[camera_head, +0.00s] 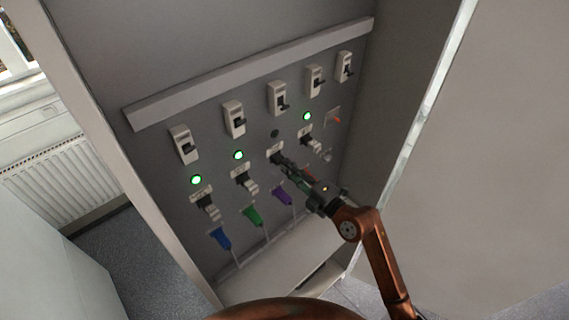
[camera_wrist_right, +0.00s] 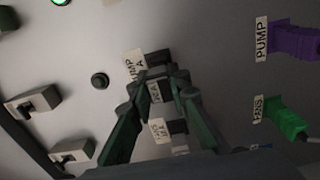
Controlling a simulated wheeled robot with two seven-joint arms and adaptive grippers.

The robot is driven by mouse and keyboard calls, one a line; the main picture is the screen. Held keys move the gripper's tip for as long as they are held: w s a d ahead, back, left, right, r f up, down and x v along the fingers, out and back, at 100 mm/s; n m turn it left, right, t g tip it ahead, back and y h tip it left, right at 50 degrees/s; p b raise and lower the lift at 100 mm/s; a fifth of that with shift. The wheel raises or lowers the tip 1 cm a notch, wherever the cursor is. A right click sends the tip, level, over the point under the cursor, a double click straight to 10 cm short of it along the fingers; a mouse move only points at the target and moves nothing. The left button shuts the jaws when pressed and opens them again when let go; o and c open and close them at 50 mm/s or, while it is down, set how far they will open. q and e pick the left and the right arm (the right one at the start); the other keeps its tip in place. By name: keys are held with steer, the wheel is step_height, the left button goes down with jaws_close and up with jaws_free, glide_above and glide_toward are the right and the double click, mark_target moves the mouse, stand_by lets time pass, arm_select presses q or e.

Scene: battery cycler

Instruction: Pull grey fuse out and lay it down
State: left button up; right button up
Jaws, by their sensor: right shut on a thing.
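My right gripper (camera_head: 281,162) reaches to the third position of the lower row on the grey panel (camera_head: 150,80). In the right wrist view its two green fingers (camera_wrist_right: 160,84) are shut on the grey fuse (camera_wrist_right: 160,92), which has a pale label. A dark block beside a label reading PUMP A (camera_wrist_right: 134,66) shows just beyond the fingertips. I cannot tell whether the fuse is still seated or clear of its holder. The lamp (camera_head: 275,133) above this position is dark. My left gripper is not in view.
Neighbouring fuses (camera_head: 244,180) sit close on both sides. Switches (camera_head: 234,118) line the panel above. Blue (camera_head: 220,238), green (camera_head: 252,215) and purple (camera_head: 282,195) plugs are below. A pale ledge (camera_head: 265,280) at the panel's foot looks mostly clear. A cabinet side wall (camera_head: 415,130) stands right.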

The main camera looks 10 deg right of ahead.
steer(key=shift+p+v, duration=0.4)
steer(key=shift+v, duration=1.75)
steer(key=s+d+f+m+t+h+b, duration=0.1)
steer(key=s+d+f+m+h+b, duration=0.1)
steer(key=f+b, duration=0.5)
steer(key=s+d+f+m+t+h+b, duration=0.1)
steer(key=s+d+f+h+b, duration=0.3)
steer(key=f, duration=1.1)
steer(key=s+d+f+m+t+h+b, duration=0.1)
steer(key=s+d+f+m+h+b, duration=0.2)
steer(key=s+f+b, duration=0.4)
steer(key=shift+f+m+h+b, duration=0.4)
steer(key=shift+f+h+b, duration=0.1)
steer(key=shift+f+b, duration=1.75)
steer(key=shift+f, duration=0.2)
